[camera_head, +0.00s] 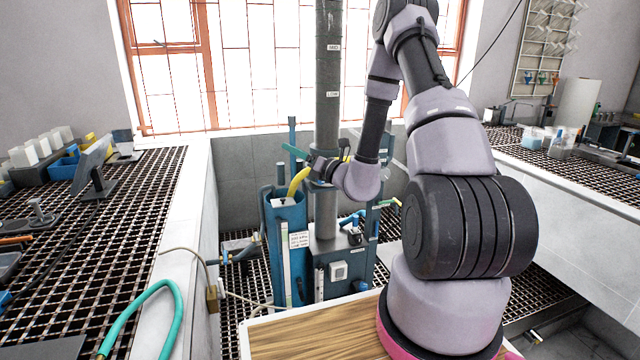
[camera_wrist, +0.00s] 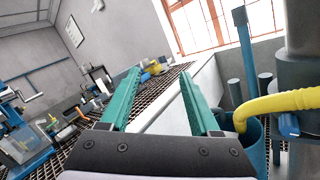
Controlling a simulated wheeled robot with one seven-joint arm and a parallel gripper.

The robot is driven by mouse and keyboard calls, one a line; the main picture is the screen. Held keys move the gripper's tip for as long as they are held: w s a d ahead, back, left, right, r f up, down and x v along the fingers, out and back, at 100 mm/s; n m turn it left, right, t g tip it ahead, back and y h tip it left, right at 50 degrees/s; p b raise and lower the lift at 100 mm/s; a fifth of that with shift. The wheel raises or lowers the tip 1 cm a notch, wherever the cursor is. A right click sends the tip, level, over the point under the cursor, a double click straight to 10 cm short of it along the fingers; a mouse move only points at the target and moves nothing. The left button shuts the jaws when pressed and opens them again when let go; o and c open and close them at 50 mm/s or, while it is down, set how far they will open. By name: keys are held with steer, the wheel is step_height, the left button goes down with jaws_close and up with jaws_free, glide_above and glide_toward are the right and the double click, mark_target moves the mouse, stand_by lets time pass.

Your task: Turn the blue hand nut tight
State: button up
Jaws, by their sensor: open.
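My gripper (camera_head: 294,151) is in front of the window, beside the dark vertical column (camera_head: 328,75) and above the blue tank (camera_head: 272,235). In the wrist view its two teal fingers (camera_wrist: 160,80) are apart with nothing between them. A small blue part (camera_wrist: 289,125) shows at the right edge of the wrist view, on the grey column and beside the yellow hose (camera_wrist: 280,103). It may be the blue hand nut, but I cannot tell its shape. It lies outside the fingers, to their right. In the head view I cannot pick the nut out; my arm and gripper cover part of the column.
The yellow hose (camera_head: 299,181) bends into the tank's top close to my gripper. Grated benches stand at left (camera_head: 110,215) and right (camera_head: 570,155). A teal hose (camera_head: 165,288) lies on the left ledge. A wooden board (camera_head: 310,338) is below in front.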

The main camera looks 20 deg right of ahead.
steer(key=w+d+f+m+t+h, duration=0.1)
steer(key=d+f+m+t+h, duration=0.1)
steer(key=d+f+m+h, duration=0.65)
steer(key=m+h, duration=0.1)
steer(key=h, duration=0.2)
glide_toward(321, 182)
steer(key=shift+g, duration=0.4)
steer(key=w, duration=0.9)
steer(key=shift+w+d+r, duration=0.1)
steer(key=shift+w+r, duration=0.15)
steer(key=shift+r, duration=0.15)
jaws_close()
